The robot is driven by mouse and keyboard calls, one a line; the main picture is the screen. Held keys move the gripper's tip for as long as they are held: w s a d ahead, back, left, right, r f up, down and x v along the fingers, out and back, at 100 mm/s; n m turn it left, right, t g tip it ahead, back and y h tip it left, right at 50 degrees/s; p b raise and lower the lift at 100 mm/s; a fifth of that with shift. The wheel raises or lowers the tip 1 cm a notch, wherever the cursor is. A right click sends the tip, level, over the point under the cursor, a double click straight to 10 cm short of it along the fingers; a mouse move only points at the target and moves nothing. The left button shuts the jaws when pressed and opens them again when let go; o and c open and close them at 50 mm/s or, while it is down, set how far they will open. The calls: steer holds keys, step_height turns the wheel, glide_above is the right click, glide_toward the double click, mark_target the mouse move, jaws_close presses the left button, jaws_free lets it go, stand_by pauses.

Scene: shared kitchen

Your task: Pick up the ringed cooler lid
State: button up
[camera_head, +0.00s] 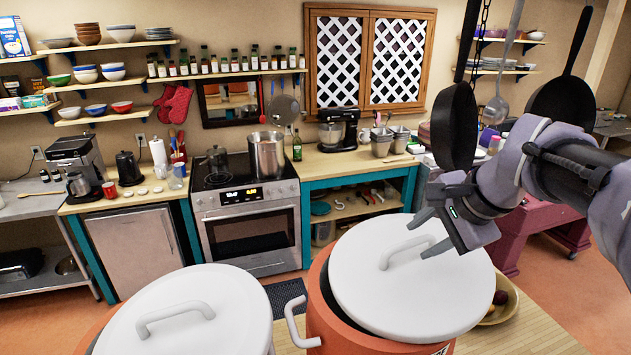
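Two white round cooler lids with loop handles show in the head view. The left lid (215,325) sits at the bottom left, with a similar handle (172,314). No ring mark is visible on either lid, so I cannot tell which is the ringed one.
Dark pans (455,125) hang close to my arm. Across the floor are a stove (248,215) and counters with a steel pot (267,155) and a mixer (338,130).

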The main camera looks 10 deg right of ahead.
mark_target(409, 258)
steer(key=shift+b+x, duration=0.3)
steer(key=shift+x, duration=0.9)
steer(key=shift+w, duration=0.25)
steer(key=shift+r, duration=0.1)
steer(key=shift+s+r, duration=0.1)
steer(key=shift+s, duration=0.25)
steer(key=c, duration=0.6)
jaws_close()
